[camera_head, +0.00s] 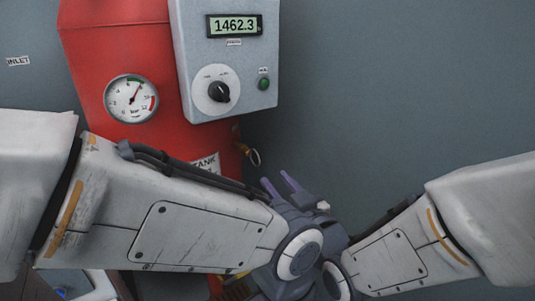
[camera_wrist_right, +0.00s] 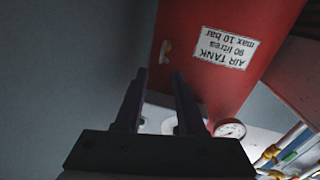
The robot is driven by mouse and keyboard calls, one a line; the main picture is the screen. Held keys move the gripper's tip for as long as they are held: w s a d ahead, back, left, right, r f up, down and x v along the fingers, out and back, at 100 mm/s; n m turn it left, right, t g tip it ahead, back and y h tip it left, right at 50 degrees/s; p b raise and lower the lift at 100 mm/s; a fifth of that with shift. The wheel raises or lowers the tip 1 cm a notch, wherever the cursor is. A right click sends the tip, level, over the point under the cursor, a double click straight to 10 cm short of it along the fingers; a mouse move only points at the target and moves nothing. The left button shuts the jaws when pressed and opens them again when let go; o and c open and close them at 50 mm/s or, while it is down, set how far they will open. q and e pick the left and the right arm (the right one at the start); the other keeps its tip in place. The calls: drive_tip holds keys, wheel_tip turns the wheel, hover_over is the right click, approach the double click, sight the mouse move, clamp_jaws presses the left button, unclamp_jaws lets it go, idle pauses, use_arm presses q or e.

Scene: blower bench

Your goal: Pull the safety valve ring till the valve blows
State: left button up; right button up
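The safety valve ring (camera_head: 253,157) hangs from a small brass fitting (camera_head: 237,146) on the right side of the red air tank (camera_head: 118,52). In the right wrist view the ring (camera_wrist_right: 165,50) is small, beside the tank label and just beyond the fingertips. My right gripper (camera_head: 280,184) has its two purple fingers up, below and right of the ring and apart from it in the picture. In the right wrist view my right gripper (camera_wrist_right: 159,75) is open, with nothing between its fingers. My left arm crosses the lower middle; its gripper cannot be made out.
A grey control box (camera_head: 225,105) with a display reading 1462.3, a knob and a green button is on the tank's front. A pressure gauge (camera_head: 131,99) sits left of it. The grey wall (camera_head: 400,80) at right is bare. Colored pipes (camera_wrist_right: 290,150) show in the wrist view.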

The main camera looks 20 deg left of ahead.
sight(259, 161)
drive_tip(key=shift+b+x, duration=1.6)
drive_tip(key=shift+x, duration=3.55)
drive_tip(key=shift+s+a, duration=0.1)
drive_tip(key=shift+s, duration=0.05)
clamp_jaws()
